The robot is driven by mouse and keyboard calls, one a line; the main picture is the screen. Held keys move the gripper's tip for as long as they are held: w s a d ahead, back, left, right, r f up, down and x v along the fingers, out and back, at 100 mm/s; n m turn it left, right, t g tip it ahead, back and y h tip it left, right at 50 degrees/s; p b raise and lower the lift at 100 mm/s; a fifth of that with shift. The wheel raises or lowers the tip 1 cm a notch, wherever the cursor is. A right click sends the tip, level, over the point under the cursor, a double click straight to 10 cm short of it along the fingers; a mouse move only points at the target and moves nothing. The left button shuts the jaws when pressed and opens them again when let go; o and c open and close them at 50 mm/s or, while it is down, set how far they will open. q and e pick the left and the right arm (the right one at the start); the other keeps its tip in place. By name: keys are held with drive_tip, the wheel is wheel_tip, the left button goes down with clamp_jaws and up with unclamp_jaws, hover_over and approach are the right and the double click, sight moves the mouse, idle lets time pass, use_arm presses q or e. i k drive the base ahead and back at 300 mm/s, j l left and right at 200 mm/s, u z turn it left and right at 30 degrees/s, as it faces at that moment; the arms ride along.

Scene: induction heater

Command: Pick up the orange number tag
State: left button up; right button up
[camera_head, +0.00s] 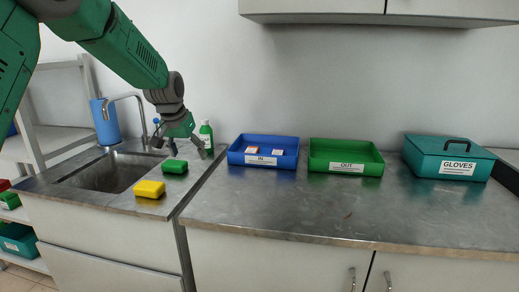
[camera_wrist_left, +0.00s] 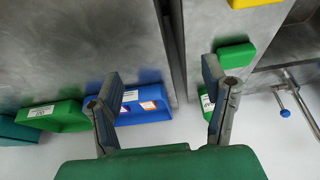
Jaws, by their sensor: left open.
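One tag (camera_head: 251,149) is at the left in the head view and the other tag (camera_head: 277,152) is at the right. In the wrist view they show as one tag (camera_wrist_left: 149,105) and another tag (camera_wrist_left: 124,109). They are too small to tell which is the orange number tag. My left gripper (camera_head: 179,146) is open and empty, left of the tray, above the counter by the sink. Its spread fingers (camera_wrist_left: 160,85) show in the wrist view. My right gripper is out of view.
The blue IN tray (camera_head: 264,160) stands beside the green OUT tray (camera_head: 345,168) and teal GLOVES box (camera_head: 450,157). A green bottle (camera_head: 206,133), green block (camera_head: 175,166), yellow block (camera_head: 150,188) and sink (camera_head: 105,173) are at left. The counter front is clear.

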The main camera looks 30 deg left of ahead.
sight(250, 149)
drive_tip(key=i, duration=1.05)
